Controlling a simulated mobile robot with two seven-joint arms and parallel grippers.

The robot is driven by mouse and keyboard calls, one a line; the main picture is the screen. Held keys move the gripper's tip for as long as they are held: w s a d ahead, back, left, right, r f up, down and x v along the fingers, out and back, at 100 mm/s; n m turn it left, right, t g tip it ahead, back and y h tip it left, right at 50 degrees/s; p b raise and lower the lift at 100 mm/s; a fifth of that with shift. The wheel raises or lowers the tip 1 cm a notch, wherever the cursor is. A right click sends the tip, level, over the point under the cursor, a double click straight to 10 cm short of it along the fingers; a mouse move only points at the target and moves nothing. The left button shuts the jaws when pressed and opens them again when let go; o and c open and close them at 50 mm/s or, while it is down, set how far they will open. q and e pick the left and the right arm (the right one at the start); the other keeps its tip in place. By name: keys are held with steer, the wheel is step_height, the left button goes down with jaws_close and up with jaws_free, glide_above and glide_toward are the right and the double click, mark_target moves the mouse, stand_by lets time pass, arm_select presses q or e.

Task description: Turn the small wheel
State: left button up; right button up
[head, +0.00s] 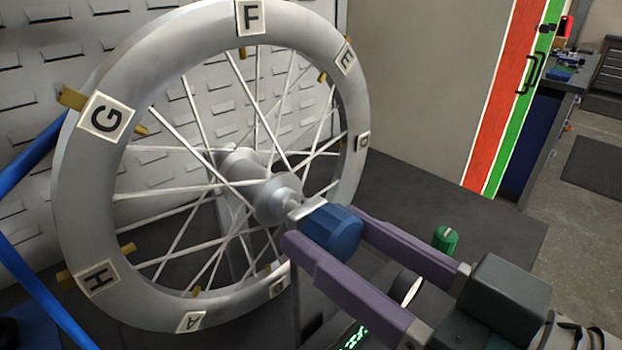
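A grey spoked wheel (84,212) with lettered tags such as F, G and H stands upright at the left of the head view. Small brass-coloured tabs (73,98) stick out around its rim. A blue knob (330,231) sits at the end of the wheel's hub (277,200). My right gripper (325,238) comes in from the lower right. Its two purple fingers are apart, with their tips at the blue knob, one on each side. Whether they press on it cannot be told. My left gripper does not show.
A green cylinder (446,240) stands beyond the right gripper's fingers. Blue tubes (40,287) run along the left edge. A louvred grey panel (40,70) is behind the wheel. A red and green striped panel (500,110) and a workbench (566,85) are at the right, with open floor beside them.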

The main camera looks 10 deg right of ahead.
jaws_close()
stand_by(0.6)
